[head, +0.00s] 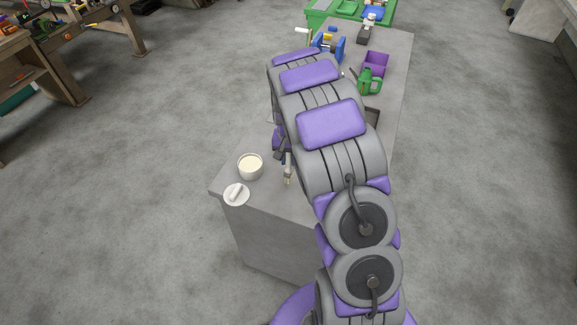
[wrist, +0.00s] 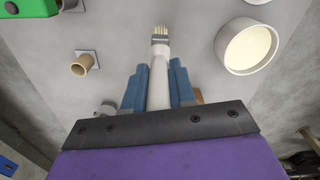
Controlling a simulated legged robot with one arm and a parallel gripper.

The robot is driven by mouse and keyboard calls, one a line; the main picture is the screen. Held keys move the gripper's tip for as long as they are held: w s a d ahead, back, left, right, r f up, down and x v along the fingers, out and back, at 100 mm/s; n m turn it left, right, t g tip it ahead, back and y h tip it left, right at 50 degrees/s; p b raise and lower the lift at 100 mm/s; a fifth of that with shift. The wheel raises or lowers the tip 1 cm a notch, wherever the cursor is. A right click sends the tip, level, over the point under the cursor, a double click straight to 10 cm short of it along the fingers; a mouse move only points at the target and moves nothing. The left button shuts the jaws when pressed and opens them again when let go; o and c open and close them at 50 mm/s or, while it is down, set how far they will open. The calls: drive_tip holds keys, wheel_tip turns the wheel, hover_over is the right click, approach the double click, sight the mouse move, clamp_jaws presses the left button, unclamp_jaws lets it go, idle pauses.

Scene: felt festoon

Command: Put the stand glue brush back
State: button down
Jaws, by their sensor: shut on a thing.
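The glue brush, with a white handle and pale bristles, shows in the wrist view (wrist: 159,55) and in the head view (head: 288,172). My gripper (wrist: 159,75) is shut on its handle, one blue finger on each side, with the bristle end sticking out beyond the fingertips. In the head view my gripper (head: 285,154) is mostly hidden behind my arm, over the near part of the grey table. A short tan tube on a small square plate (wrist: 80,67), possibly the stand, is left of the brush in the wrist view. It is apart from the brush.
A white pot of cream-coloured glue (head: 250,166) stands near the table's left edge; it also shows in the wrist view (wrist: 234,61). A white lid-like piece (head: 236,195) lies at the corner. A green can (head: 370,82) and purple bin (head: 376,63) stand farther back.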

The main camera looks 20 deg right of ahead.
sight(290, 164)
drive_tip(key=f, duration=0.3)
drive_tip(key=shift+d+f, duration=0.25)
drive_tip(key=shift+f, duration=0.05)
drive_tip(key=shift+r, duration=0.1)
drive_tip(key=c, duration=0.9)
unclamp_jaws()
drive_tip(key=shift+a, duration=0.1)
drive_tip(key=shift+c, duration=0.2)
